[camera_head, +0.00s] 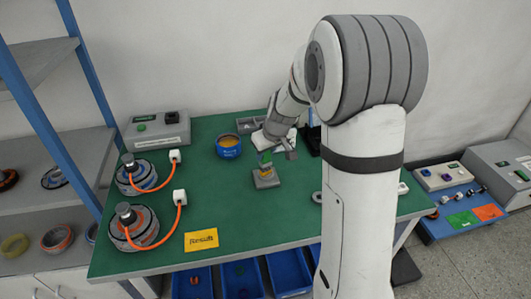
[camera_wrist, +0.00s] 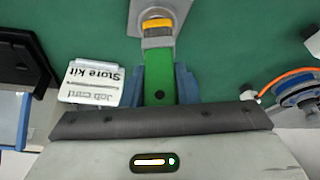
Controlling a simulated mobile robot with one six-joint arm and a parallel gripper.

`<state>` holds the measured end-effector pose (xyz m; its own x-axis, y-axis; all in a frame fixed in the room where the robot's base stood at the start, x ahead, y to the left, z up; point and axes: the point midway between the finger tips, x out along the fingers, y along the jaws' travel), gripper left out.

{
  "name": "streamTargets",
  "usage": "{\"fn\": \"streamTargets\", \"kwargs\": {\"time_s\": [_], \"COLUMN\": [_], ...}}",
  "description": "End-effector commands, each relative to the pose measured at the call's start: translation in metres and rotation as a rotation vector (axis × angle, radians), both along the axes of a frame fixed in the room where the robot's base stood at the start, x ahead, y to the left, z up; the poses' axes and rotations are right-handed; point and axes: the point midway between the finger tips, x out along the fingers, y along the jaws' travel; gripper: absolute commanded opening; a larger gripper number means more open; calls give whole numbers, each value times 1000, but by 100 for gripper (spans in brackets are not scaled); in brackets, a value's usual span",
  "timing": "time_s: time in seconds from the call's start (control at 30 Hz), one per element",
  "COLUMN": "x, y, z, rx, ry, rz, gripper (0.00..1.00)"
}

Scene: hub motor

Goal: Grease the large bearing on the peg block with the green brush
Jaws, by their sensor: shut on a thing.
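My gripper (camera_head: 265,153) is shut on the green brush (camera_head: 265,158). In the wrist view the brush's green handle (camera_wrist: 160,75) runs between my blue fingers, with a grey band and a yellow-orange part (camera_wrist: 157,24) at its far end. That end is over or against the grey peg block (camera_head: 266,181), which stands on the green table; its base also shows in the wrist view (camera_wrist: 135,10). I cannot make out the large bearing apart from the brush tip, or whether they touch.
A blue pot (camera_head: 229,147) with yellowish contents stands left of the block. Two hub motors (camera_head: 142,176) (camera_head: 133,226) with orange cables are at the left. A yellow "Result" card (camera_head: 201,239) lies in front. A job card (camera_wrist: 92,83) lies near my gripper.

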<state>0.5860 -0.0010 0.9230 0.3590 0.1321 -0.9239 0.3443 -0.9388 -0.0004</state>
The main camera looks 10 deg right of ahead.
Motion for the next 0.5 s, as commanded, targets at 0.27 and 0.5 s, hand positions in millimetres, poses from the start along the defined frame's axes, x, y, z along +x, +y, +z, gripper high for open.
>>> {"fn": "streamTargets", "kwargs": {"time_s": [0.27, 0.5], "x": [0, 0], "y": [0, 0], "z": [2, 2], "rx": [-2, -2], "ry": [2, 3], "rz": [-26, -100], "gripper": [9, 9]}}
